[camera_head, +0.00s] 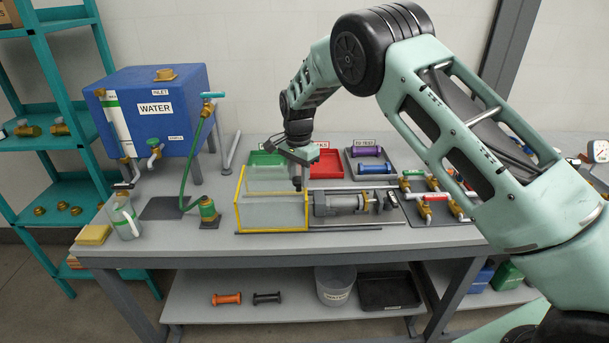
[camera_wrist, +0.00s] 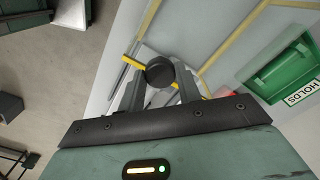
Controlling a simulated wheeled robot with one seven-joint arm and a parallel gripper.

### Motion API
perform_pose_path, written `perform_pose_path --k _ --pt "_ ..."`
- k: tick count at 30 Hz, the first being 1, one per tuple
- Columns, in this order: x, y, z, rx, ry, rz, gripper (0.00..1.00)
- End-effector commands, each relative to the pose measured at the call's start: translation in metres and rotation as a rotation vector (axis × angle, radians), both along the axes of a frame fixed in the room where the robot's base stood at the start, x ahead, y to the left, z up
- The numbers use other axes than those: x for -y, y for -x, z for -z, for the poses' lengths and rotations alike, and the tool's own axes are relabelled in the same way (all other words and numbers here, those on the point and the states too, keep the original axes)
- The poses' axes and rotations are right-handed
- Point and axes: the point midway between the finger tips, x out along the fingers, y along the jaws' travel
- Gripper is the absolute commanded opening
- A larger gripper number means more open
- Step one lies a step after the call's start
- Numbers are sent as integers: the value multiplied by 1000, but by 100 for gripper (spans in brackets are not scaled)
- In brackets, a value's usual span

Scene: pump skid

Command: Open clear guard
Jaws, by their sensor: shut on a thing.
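The clear guard (camera_head: 270,212) is a see-through box with yellow edges on the bench. It stands left of the grey pump (camera_head: 340,204), which shows uncovered beside it. My gripper (camera_head: 297,184) reaches down from above at the guard's right end. In the wrist view, my gripper (camera_wrist: 160,88) is shut on a round black knob (camera_wrist: 160,72) next to the guard's yellow edging (camera_wrist: 222,46). The fingers hide the knob's lower part and its mounting.
Thin rails (camera_head: 345,227) run along the bench in front of the pump. A green tray (camera_head: 268,158) and a red tray (camera_head: 326,165) lie behind. A blue water tank (camera_head: 155,105) and a green hose (camera_head: 193,160) stand at left. Red-handled valves (camera_head: 427,200) sit at right.

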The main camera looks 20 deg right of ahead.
Motion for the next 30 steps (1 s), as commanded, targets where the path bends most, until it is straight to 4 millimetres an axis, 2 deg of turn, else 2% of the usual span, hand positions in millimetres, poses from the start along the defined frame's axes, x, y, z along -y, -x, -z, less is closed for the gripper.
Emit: perform_pose_path --k 5,6,8,9,20,25,30 --pt "2 -1 -1 2 1 1 0" --pt "2 -1 -1 2 1 1 36" --pt "2 -1 -1 2 1 1 53" --pt "2 -1 -1 2 1 1 56" --pt "1 -1 -6 2 0 0 56" --pt "1 -1 -31 5 -1 0 56" --pt "1 -1 -71 7 0 -2 56"
